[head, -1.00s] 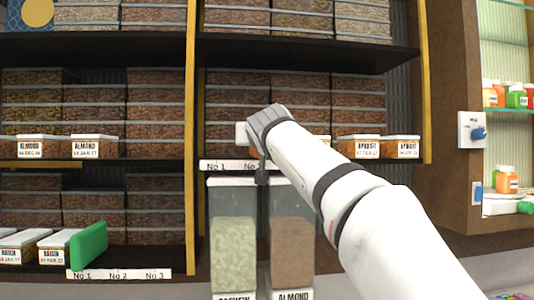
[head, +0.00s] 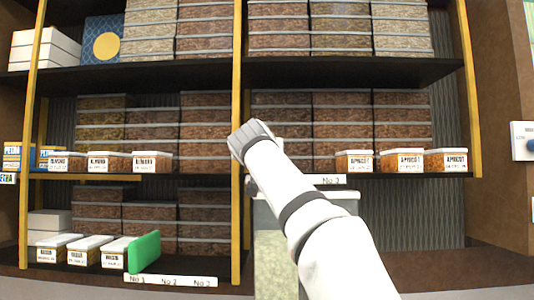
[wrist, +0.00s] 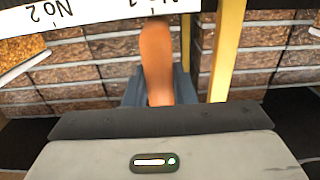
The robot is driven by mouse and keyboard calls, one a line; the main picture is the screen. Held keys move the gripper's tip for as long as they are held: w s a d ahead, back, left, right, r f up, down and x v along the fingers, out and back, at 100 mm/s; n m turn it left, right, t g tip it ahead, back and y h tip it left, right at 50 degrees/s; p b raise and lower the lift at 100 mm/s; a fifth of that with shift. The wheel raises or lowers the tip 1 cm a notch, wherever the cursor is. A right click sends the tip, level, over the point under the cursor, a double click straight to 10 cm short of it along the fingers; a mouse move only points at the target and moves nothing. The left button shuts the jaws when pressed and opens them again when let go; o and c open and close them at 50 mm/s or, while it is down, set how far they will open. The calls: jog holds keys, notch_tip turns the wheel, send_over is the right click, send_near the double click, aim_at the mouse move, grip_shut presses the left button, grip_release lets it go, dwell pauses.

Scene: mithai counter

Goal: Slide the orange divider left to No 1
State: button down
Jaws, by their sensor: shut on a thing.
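The orange divider (wrist: 157,62) shows in the wrist view, upright between the fingers of my gripper (wrist: 160,95), which is shut on it. The divider overlaps the white label strip (wrist: 88,14), close beside the inverted "No 1"; "No 2" is farther left there. In the head view my gripper (head: 250,138) is at the middle shelf, against the yellow post in the picture. There my arm hides the divider and the No 1 and No 2 marks. Only the strip's No 3 end (head: 332,180) shows.
The yellow post (head: 238,205) stands close to my gripper; it also shows in the wrist view (wrist: 227,50). Apricot boxes (head: 403,161) stand to the right on the same shelf. A green divider (head: 145,252) is on the lower left shelf. Stacked boxes fill the back.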

jog(key=c, duration=1.6)
grip_release()
jog(key=shift+a+r, duration=0.1)
jog(key=shift+a, duration=0.05)
jog(key=o, duration=0.3)
jog(key=shift+a, duration=0.15)
jog(key=shift+o, duration=0.5)
jog(key=shift+s, duration=0.1)
jog(key=shift+s+f+b, duration=0.2)
jog(key=shift+s+b, duration=0.15)
jog(key=s+b, duration=0.2)
jog(key=s, duration=0.5)
jog(key=shift+b, duration=0.35)
jog(key=shift+r, duration=0.1)
